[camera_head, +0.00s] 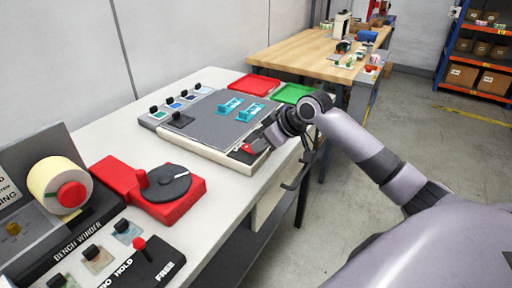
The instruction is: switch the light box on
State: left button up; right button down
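The light box (205,127) is a low, pale box with a flat dark grey top, lying near the right edge of the white bench. Its top looks unlit. Two teal pieces (240,108) lie on it. A small red part (246,148), which looks like a switch, sits at its near right corner. My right gripper (262,141) is at that corner, right beside the red part. Whether it touches the red part, and whether its fingers are apart, I cannot tell. My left gripper is not in view.
A red winder base with a dark disc (166,184) stands on the near bench. A label roll (62,185) and a lever panel (130,262) are at the lower left. Red (254,83) and green (292,93) trays lie behind the light box. A wooden table (310,52) stands beyond.

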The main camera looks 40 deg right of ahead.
aim_at(261, 154)
jog(key=shift+a+r, duration=0.1)
jog(key=shift+a, duration=0.15)
jog(key=shift+d, duration=0.2)
jog(key=shift+r+p, duration=0.8)
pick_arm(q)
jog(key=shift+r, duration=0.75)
pick_arm(e)
jog(key=shift+w, duration=0.1)
jog(key=shift+r, duration=0.35)
notch_tip(261, 154, up, 3)
jog(key=shift+d+f, duration=0.1)
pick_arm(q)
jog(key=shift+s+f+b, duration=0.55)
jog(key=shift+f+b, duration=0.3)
pick_arm(e)
jog(key=s+f+v, duration=0.1)
jog(key=v, duration=0.9)
jog(key=shift+s+d, duration=0.2)
jog(key=shift+s, duration=0.1)
